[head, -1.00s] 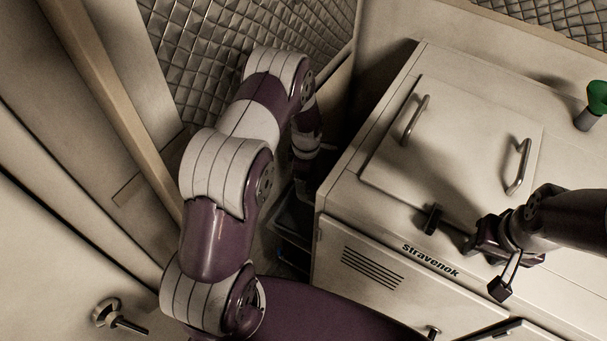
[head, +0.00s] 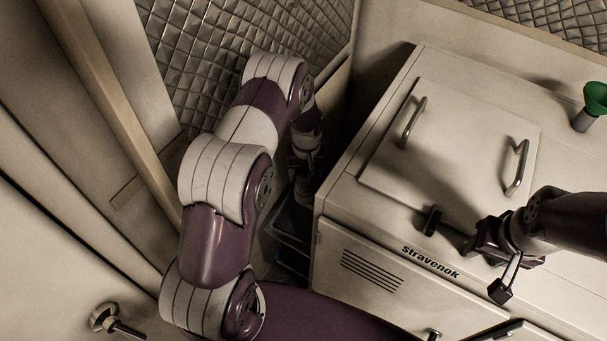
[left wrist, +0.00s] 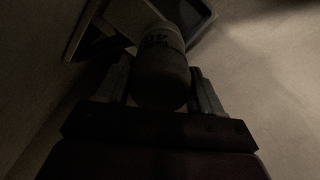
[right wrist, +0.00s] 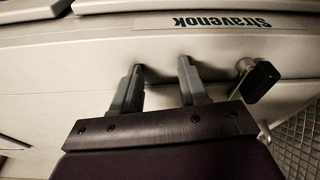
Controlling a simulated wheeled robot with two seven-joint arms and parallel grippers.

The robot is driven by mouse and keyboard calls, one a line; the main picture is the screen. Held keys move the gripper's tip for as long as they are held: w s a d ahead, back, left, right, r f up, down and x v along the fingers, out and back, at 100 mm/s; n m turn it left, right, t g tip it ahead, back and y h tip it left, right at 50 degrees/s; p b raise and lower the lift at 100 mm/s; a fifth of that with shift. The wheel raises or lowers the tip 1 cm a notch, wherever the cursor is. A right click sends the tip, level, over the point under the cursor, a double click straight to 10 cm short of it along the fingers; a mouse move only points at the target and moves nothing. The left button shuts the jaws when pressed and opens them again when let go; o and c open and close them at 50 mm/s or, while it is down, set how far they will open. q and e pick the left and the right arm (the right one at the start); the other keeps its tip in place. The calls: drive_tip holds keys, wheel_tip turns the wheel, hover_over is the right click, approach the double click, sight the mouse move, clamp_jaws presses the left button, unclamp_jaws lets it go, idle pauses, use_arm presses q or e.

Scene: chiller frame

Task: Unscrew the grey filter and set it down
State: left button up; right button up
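The grey filter (left wrist: 160,72) is a dark grey cylinder with faint lettering, dimly lit in the left wrist view. It sits between the two fingers of my left gripper (left wrist: 162,88), which appear to touch both its sides. In the head view my left gripper (head: 303,172) is in the shadowed gap left of the white cabinet, and the filter cannot be made out there. My right gripper (right wrist: 160,85) is open and empty, close to the cabinet; it also shows in the head view (head: 476,246).
The white cabinet (head: 350,215), marked Stravenok, has a lid with two handles (head: 414,122). A dark tray (head: 290,228) lies low in the gap; a light-rimmed tray (left wrist: 207,24) shows beyond the filter. A black knob (right wrist: 262,80) is near my right gripper.

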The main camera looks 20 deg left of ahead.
use_arm(q)
drive_tip(key=shift+o, duration=0.3)
drive_tip(key=shift+s+a+f, duration=0.1)
drive_tip(key=shift+a+f, duration=0.2)
drive_tip(key=shift+f, duration=0.15)
drive_tip(key=n, duration=0.3)
drive_tip(key=o, duration=0.9)
drive_tip(key=shift+a+n, duration=0.1)
drive_tip(key=shift+n, duration=0.9)
drive_tip(key=o, duration=0.4)
drive_tip(key=shift+s+a, duration=0.15)
drive_tip(key=shift+a, duration=0.05)
drive_tip(key=shift+d, duration=0.15)
